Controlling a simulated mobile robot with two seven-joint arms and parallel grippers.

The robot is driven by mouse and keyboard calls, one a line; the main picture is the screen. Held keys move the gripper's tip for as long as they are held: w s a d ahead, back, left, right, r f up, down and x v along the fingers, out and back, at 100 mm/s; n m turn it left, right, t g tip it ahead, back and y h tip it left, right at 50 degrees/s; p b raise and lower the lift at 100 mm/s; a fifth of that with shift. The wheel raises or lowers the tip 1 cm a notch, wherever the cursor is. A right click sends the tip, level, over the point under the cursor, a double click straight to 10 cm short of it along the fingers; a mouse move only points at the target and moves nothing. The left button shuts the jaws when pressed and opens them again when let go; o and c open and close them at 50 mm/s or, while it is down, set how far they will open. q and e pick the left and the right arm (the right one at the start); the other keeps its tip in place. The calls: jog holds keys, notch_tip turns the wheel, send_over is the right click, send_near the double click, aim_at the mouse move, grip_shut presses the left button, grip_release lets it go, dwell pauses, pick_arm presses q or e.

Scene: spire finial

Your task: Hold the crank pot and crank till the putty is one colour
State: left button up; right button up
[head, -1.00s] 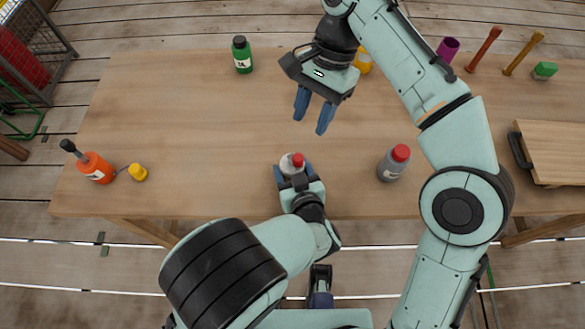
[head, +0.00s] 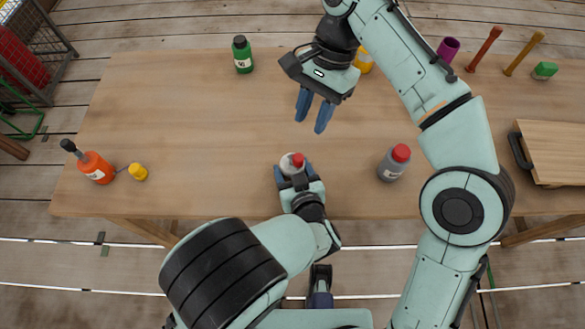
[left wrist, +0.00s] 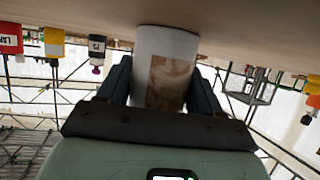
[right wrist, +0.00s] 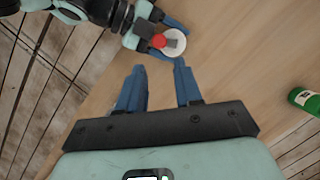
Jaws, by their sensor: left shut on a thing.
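The crank pot (head: 289,165) is a small white pot with a red knob on top, standing near the table's front edge. My left gripper (head: 293,172) is shut around its sides. In the left wrist view the pot (left wrist: 166,50) sits between the blue fingers, with a brownish, streaked patch on its wall. In the right wrist view the pot (right wrist: 176,46) shows its red knob and a grey arm on top. My right gripper (head: 315,108) is open and empty above the table, behind the pot and apart from it.
On the table (head: 190,110) stand a green bottle (head: 242,54), an orange bottle (head: 95,167), a yellow-capped item (head: 138,172) and a grey red-capped bottle (head: 394,162). A wooden board (head: 555,150) lies at right. The table's middle is clear.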

jog(key=shift+s, duration=0.1)
grip_shut()
jog(key=n+t+h, duration=0.2)
jog(key=t, duration=0.1)
send_near(292, 171)
jog(key=shift+w+d+f, duration=0.2)
jog(key=shift+w+d, duration=0.55)
jog(key=shift+w, duration=0.1)
jog(key=shift+w+d+f, duration=0.25)
jog(key=shift+w+d, duration=0.55)
jog(key=shift+f, duration=0.1)
jog(key=shift+f, duration=1.4)
